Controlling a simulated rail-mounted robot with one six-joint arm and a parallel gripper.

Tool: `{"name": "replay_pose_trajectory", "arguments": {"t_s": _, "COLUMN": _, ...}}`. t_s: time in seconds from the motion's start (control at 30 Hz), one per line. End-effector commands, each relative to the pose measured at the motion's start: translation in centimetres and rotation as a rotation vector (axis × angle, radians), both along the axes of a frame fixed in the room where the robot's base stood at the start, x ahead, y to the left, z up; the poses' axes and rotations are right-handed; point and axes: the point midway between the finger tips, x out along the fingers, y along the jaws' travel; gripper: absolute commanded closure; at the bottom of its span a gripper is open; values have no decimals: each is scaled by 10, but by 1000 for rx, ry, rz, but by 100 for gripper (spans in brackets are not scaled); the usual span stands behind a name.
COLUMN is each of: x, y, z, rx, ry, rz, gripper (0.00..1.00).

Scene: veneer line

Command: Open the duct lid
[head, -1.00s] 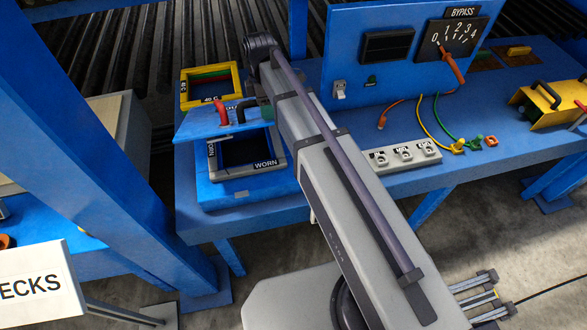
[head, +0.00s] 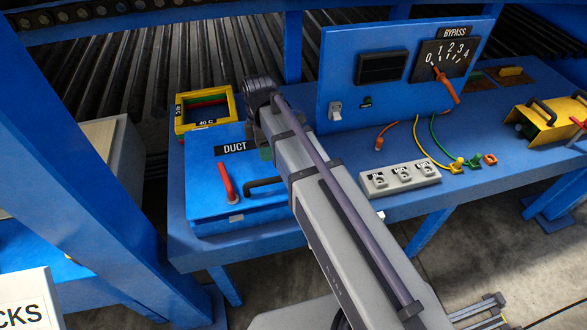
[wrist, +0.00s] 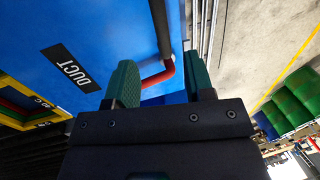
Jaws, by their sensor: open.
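The blue duct lid (head: 207,170) lies down flat over the duct box, with a black "DUCT" label (head: 236,147). A red handle (head: 227,182) and a black bar handle (head: 265,185) are at its front part. The lid also fills the upper left of the wrist view (wrist: 100,25). My gripper (wrist: 160,85) is open, with its green fingers apart. The red handle (wrist: 158,77) and the black bar (wrist: 160,25) show beyond the finger gap, not gripped. In the head view my arm hides most of the gripper; a green finger (head: 266,154) shows above the lid.
A yellow frame (head: 207,108) marked "40 C" stands behind the lid. To the right are the blue bypass panel (head: 350,95), a grey switch box (head: 400,178) and coloured cables. A yellow cover (head: 545,118) with a black handle sits far right. A blue post rises at left.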

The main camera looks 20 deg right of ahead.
Motion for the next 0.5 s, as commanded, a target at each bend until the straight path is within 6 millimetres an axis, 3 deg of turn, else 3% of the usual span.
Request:
{"name": "replay_pose_trajectory", "arguments": {"t_s": 0.03, "x": 2, "y": 0, "z": 10, "rx": -10, "ry": -2, "rz": -49, "gripper": 52}}
{"name": "replay_pose_trajectory", "arguments": {"t_s": 0.23, "x": -9, "y": -3, "z": -1, "rx": -84, "ry": -52, "rz": -506, "gripper": 52}}
{"name": "replay_pose_trajectory", "arguments": {"t_s": 0.5, "x": -55, "y": -30, "z": -40, "rx": -144, "ry": -118, "rz": -1138, "gripper": 52}}
